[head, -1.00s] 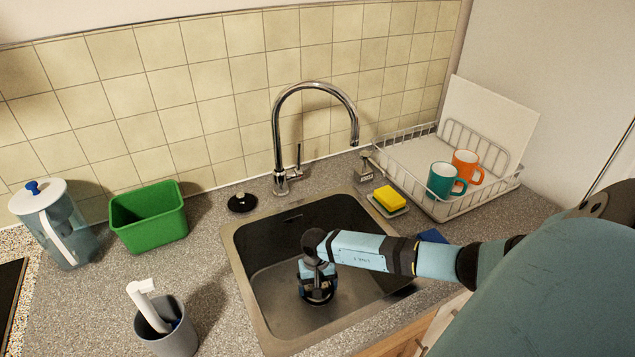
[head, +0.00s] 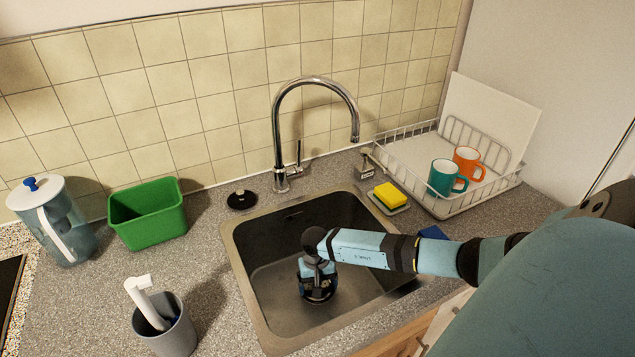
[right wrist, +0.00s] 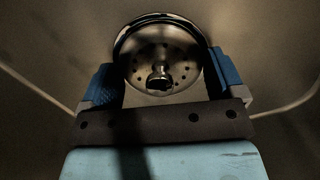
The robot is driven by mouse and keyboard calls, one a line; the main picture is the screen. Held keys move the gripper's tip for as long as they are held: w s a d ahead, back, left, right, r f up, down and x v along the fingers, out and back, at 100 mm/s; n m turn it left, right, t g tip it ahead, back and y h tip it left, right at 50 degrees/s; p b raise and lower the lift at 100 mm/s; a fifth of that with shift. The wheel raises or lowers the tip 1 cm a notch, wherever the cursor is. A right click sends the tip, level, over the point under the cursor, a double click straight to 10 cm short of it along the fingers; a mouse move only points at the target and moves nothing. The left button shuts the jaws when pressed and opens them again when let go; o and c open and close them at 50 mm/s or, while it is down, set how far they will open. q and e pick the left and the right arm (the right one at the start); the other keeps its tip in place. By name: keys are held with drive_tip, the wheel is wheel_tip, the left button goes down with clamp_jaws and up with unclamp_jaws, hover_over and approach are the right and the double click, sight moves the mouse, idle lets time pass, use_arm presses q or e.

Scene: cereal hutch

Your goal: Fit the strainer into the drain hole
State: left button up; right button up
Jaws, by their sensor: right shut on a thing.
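The strainer (right wrist: 150,60) is a round metal disc with small holes and a centre knob, in the right wrist view. My right gripper (right wrist: 161,72) is shut on it, with a blue finger at each side. A shiny curved rim shows around the strainer's far edge; I cannot tell whether this is the drain's rim or the strainer's own. In the head view my right gripper (head: 317,288) points down low inside the sink (head: 268,258), hiding the strainer and drain hole. I cannot tell whether the strainer is seated. My left gripper is not in view.
A tall faucet (head: 278,130) stands behind the sink. A black round stopper (head: 242,200), green bin (head: 147,215), grey cup (head: 172,335) and pitcher (head: 60,225) are to the left. A yellow sponge (head: 390,195) and dish rack (head: 455,210) with two mugs are to the right.

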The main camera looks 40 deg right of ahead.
idle(0.4)
drive_tip(key=o, duration=0.7)
drive_tip(key=shift+c, duration=0.2)
wheel_tip(320, 180, up, 14)
drive_tip(key=w+d+b, duration=0.1)
drive_tip(key=shift+w+f, duration=0.2)
drive_tip(key=shift+w, duration=0.2)
